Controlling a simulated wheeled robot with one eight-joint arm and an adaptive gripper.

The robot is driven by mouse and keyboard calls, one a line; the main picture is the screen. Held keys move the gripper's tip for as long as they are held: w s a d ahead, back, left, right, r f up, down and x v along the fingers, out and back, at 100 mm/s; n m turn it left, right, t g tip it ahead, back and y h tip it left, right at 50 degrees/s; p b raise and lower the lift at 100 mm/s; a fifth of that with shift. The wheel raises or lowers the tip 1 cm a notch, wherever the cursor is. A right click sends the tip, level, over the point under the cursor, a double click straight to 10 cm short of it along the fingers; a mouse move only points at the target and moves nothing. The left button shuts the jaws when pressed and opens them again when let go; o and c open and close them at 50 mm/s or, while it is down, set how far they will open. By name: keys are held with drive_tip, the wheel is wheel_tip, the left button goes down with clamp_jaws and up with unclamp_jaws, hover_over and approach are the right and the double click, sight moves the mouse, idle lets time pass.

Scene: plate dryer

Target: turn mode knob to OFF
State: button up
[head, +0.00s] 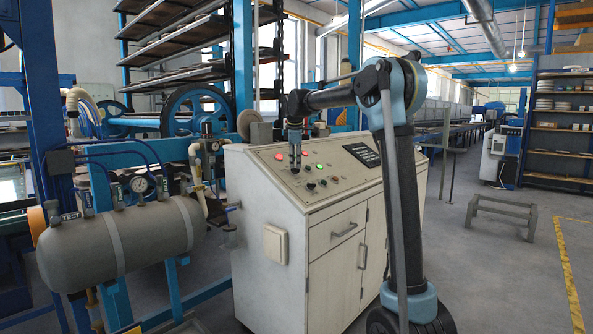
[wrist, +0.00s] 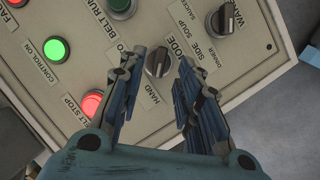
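My gripper (wrist: 158,83) is open, with one blue finger on each side of the knob and visible gaps between. In the head view my gripper (head: 295,150) points down at the console (head: 290,190); the knob cannot be singled out there.
A second selector knob (wrist: 222,20) sits upper right of the mode knob. Nearby are a lit green button (wrist: 56,49), a lit red button (wrist: 92,104) and a dark green button (wrist: 122,6).

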sight(295, 170)
drive_tip(key=shift+x, duration=1.85)
drive_tip(key=c, duration=0.7)
drive_tip(key=shift+d, duration=0.15)
drive_tip(key=m+g, duration=0.1)
drive_tip(key=m, duration=0.2)
drive_tip(key=shift+w, duration=0.15)
drive_tip(key=m+g+y, duration=0.1)
drive_tip(key=m+g, duration=0.1)
drive_tip(key=m, duration=0.2)
drive_tip(key=shift+w+m, duration=0.1)
drive_tip(key=shift+m, duration=0.3)
drive_tip(key=shift+c, duration=0.2)
drive_tip(key=shift+r, duration=0.1)
